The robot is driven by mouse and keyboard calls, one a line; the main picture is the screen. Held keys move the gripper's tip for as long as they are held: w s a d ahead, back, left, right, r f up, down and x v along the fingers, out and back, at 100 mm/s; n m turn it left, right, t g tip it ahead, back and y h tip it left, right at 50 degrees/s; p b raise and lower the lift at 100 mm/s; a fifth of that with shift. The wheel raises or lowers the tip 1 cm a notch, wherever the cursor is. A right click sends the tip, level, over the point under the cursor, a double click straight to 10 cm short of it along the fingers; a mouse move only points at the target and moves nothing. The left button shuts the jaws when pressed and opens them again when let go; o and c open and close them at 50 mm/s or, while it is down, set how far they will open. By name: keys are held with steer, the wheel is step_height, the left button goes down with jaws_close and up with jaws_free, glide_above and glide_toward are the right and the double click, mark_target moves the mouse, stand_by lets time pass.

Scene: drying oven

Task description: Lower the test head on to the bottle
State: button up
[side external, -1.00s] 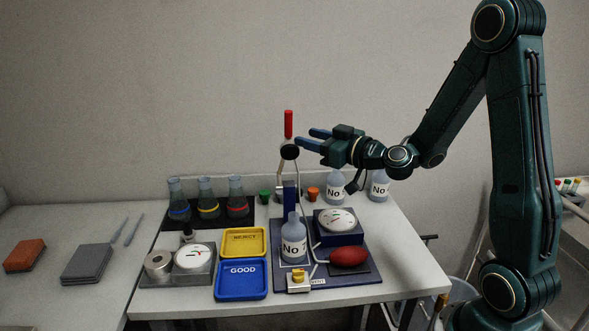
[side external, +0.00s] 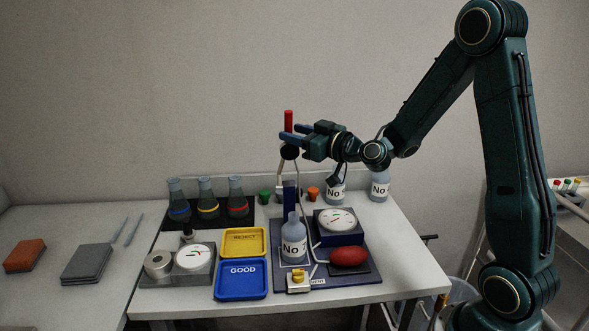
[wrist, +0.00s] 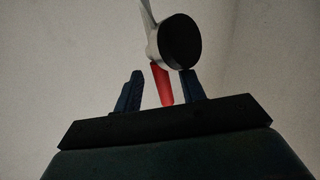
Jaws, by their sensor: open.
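The test stand's red lever handle (side external: 289,121) points straight up above a black round pivot (side external: 289,152). My gripper (side external: 283,132) is open, with its blue fingers at the height of the red handle. In the wrist view the red handle (wrist: 163,84) shows between the two open fingers (wrist: 158,90), and the black pivot (wrist: 180,41) lies beyond. I cannot tell whether a finger touches the handle. A bottle (side external: 293,240) marked "No" stands upright on the stand's base (side external: 345,283), under the dark blue column (side external: 290,197). The test head cannot be made out clearly.
A dial gauge (side external: 337,220) and red bulb (side external: 349,257) stand right of the bottle. Yellow REJECT (side external: 243,242) and blue GOOD (side external: 241,280) trays lie left. Flasks (side external: 205,191) and more bottles (side external: 380,186) stand behind.

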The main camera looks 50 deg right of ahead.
steer(key=shift+w, duration=1.35)
jaws_close()
